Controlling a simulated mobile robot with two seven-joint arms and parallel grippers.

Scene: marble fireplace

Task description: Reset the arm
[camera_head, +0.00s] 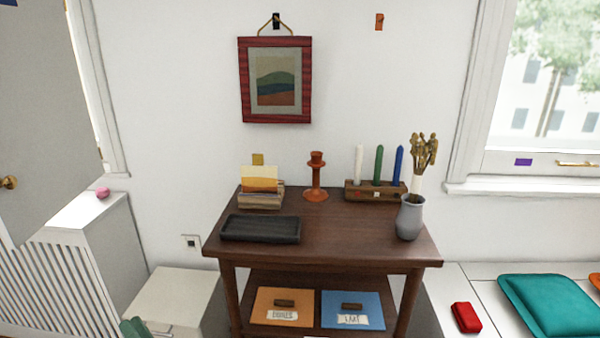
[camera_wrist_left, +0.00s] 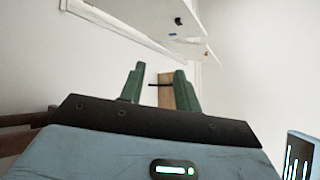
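My left gripper (camera_head: 135,328) just enters the head view at the bottom edge, left of the dark wooden table (camera_head: 270,258); only its green fingertips show, in front of a low white box. In the left wrist view, the left gripper (camera_wrist_left: 160,82) has its two green fingers apart. A brown upright piece with a dark bar shows in the gap between them; it looks to be behind them, and I cannot tell what it is. My right gripper is in neither view.
On the table stand a black tray (camera_head: 260,229), a card holder (camera_head: 260,199), an orange candlestick (camera_head: 316,178), a candle block (camera_head: 365,192) and a grey vase (camera_head: 409,218). Its lower shelf holds orange (camera_head: 265,301) and blue (camera_head: 369,300) boxes. A radiator cover (camera_head: 75,270) is left; a teal cushion (camera_head: 553,305) is right.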

